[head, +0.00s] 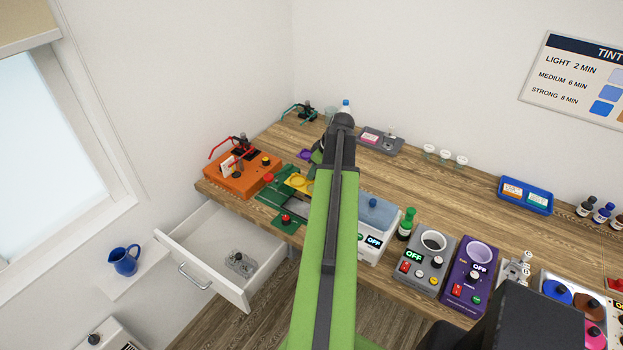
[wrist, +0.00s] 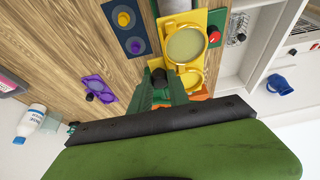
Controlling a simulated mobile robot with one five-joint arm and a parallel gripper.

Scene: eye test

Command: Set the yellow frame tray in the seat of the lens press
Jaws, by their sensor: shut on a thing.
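The yellow frame tray (head: 298,182) is a flat frame with round rings, and in the wrist view (wrist: 216,20) it fills the upper middle. My gripper (wrist: 160,82) is shut at the tray's edge, by a dark knob-like part; the head view mostly hides the gripper behind my arm. A green base with a grey plate and red knob, apparently the lens press (head: 284,222), lies under and beside the tray, and its green edge shows in the wrist view (wrist: 219,22). The tray overlaps the press in both views. I cannot tell whether they touch; the seat is not clearly visible.
An orange machine (head: 243,178) stands left of the press. A purple frame (head: 304,154) lies behind. An open drawer (head: 215,250) juts out in front. A white box with a blue lid (head: 378,222) stands to the right. Bare wood lies behind that box.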

